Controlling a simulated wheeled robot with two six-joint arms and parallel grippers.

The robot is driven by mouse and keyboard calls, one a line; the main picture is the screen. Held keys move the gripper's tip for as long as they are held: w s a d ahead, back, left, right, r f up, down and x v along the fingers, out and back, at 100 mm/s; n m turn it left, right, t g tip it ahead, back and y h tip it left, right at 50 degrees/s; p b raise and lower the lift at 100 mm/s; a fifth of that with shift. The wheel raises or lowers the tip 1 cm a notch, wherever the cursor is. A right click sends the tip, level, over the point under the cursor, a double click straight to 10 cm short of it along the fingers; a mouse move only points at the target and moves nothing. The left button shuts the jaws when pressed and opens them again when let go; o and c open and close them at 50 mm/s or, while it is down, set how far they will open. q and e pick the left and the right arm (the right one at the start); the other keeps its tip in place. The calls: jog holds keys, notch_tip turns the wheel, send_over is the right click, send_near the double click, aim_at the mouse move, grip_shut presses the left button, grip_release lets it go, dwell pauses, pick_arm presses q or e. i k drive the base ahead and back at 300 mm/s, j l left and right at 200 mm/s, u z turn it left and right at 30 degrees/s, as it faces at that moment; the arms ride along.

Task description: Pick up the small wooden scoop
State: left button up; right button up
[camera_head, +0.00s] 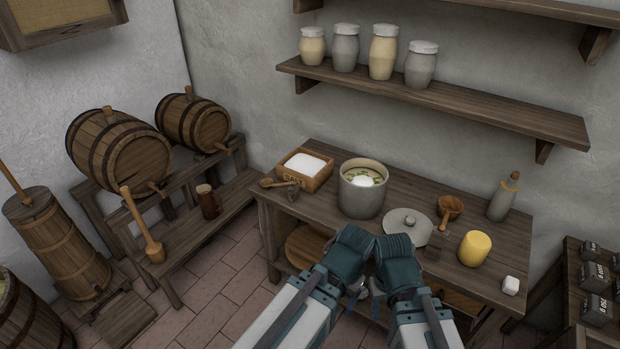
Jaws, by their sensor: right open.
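A small wooden scoop (274,183) lies on the worktable at its left end, beside a wooden box of white salt (305,169). A second wooden scoop or dipper (450,207), with a round bowl, lies on the table's right half, its handle toward me. My two arms come in from the bottom and nearly meet at the table's front edge. My right gripper (377,301) is open, seen small and partly hidden between the arms, well away from both scoops. My left gripper is mostly hidden behind my left arm, and its jaws cannot be made out.
A shelf with jars (430,94) hangs above. Barrels (118,151) stand at left.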

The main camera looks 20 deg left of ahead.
aim_at(266, 183)
jog(key=i+j, duration=0.3)
jog(key=j, duration=0.15)
jog(key=i+j, duration=0.25)
jog(key=j, duration=0.2)
jog(key=i+j, duration=0.3)
jog(key=j, duration=0.15)
jog(key=i+j, duration=0.25)
jog(key=j, duration=0.2)
